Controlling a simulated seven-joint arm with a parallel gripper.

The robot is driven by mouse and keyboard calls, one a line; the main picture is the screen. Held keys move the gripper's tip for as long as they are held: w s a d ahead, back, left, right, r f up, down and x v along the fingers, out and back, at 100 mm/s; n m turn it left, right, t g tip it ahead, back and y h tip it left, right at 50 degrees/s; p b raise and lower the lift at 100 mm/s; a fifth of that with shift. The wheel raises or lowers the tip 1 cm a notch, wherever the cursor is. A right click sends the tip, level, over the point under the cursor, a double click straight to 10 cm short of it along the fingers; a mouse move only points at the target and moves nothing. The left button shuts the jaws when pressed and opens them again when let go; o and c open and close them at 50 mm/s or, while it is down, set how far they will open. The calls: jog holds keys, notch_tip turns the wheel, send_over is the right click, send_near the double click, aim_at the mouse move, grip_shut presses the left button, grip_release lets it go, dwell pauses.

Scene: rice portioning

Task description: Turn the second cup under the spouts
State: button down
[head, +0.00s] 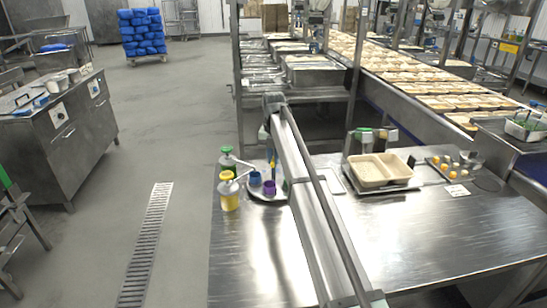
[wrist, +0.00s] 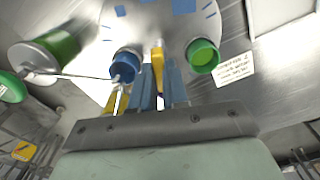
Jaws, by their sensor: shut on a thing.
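In the head view a round pale turntable (head: 262,196) on the steel table carries a blue cup (head: 255,178), a purple cup (head: 269,187) and a green cup (head: 286,187) partly hidden by my arm. My gripper (head: 271,168) is over the turntable. In the wrist view my gripper (wrist: 160,80) is shut on an upright yellow peg (wrist: 157,54) between its blue fingers. The blue cup (wrist: 123,66) is left of the peg and the green cup (wrist: 203,55) right of it. A thin spout (wrist: 75,75) ends at the blue cup. The purple cup is not visible there.
A green pump bottle (head: 227,160) and a yellow pump bottle (head: 229,192) stand left of the turntable, spouts pointing towards it. A beige tray (head: 380,185) stands to the right. A label card (wrist: 234,68) lies beside the turntable. The front table is clear.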

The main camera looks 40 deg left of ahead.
jog(key=c, duration=1.1)
grip_release()
jog(key=shift+c, duration=0.2)
notch_tip(320, 180, up, 14)
jog(key=shift+f, duration=0.1)
